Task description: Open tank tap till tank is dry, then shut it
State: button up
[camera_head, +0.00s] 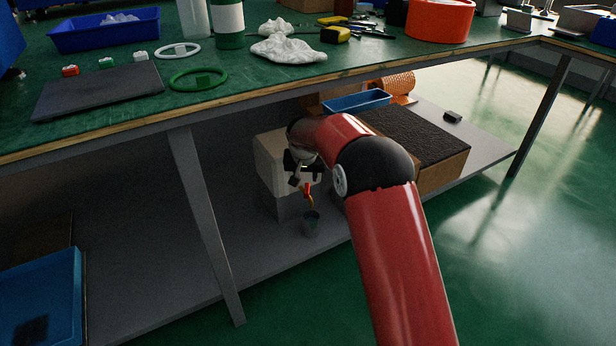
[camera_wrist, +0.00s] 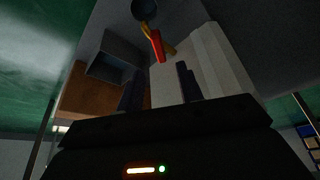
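In the head view a cream tank (camera_head: 270,165) stands on a grey block on the lower shelf, partly hidden by my arm. Its tap (camera_head: 309,193), with a red-orange handle, points down over a small grey cup (camera_head: 311,223) on the shelf. My gripper (camera_head: 299,171) is in front of the tank, just above the tap. In the wrist view my gripper (camera_wrist: 160,88) has two dark fingers apart, with nothing held between them. The tap's red handle (camera_wrist: 157,46) is beyond the fingertips, beside the tank (camera_wrist: 210,62); the cup (camera_wrist: 145,9) shows at the top edge. The water level cannot be seen.
The green bench top (camera_head: 235,75) overhangs the shelf, with a slanted leg (camera_head: 205,225) left of the tank. A dark-topped carton (camera_head: 415,140) and a blue tray (camera_head: 357,102) are right of and behind the tank.

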aim_at(307, 188)
jog(key=b+x, duration=0.1)
jog(key=x, duration=0.6)
jog(key=shift+f, duration=0.2)
